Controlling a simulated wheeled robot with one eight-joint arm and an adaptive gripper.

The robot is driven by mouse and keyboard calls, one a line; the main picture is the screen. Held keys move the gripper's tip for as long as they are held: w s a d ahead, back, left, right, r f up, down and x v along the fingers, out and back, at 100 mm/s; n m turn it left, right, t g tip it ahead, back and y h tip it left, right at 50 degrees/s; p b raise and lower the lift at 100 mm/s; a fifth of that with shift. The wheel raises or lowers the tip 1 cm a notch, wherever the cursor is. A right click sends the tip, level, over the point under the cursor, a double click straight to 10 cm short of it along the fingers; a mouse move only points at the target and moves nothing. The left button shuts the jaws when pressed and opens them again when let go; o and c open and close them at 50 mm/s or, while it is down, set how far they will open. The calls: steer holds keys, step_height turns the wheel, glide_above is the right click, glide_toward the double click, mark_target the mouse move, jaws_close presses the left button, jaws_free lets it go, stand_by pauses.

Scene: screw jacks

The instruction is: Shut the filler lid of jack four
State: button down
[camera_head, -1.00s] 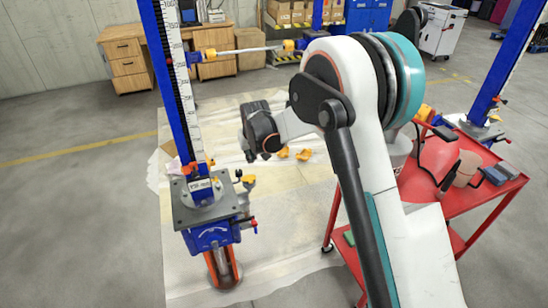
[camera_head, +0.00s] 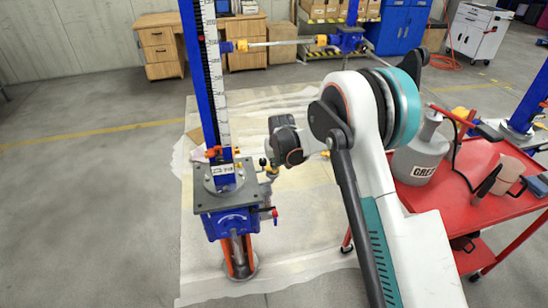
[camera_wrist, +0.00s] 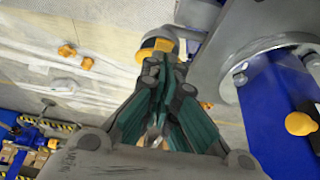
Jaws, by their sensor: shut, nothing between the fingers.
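A blue screw jack (camera_head: 232,222) with a grey top plate and a tall scaled column stands at left in the head view. Its label is too small to read. A small filler fitting (camera_head: 270,173) sticks out at the right of its plate. In the wrist view the filler (camera_wrist: 158,44) shows as a rounded grey part with a yellow band. My gripper (camera_wrist: 163,62) is shut and empty, its teal fingers together and tips overlapping the filler's lower edge in the picture. I cannot tell whether they touch. The lid's exact position is partly hidden by the fingers.
The grey top plate (camera_wrist: 217,60) and blue column (camera_wrist: 275,100) are close on the right in the wrist view. Yellow pieces (camera_wrist: 87,63) lie on the floor sheet. A red cart (camera_head: 440,195) with a grey can (camera_head: 420,155) stands at right. Another blue jack (camera_head: 350,40) is behind.

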steer(key=shift+s+f, duration=0.1)
steer(key=shift+f, duration=0.15)
steer(key=s+f+b, duration=0.2)
steer(key=f, duration=0.1)
steer(key=shift+s+d+f, duration=0.15)
steer(key=shift+d, duration=0.2)
stand_by(0.4)
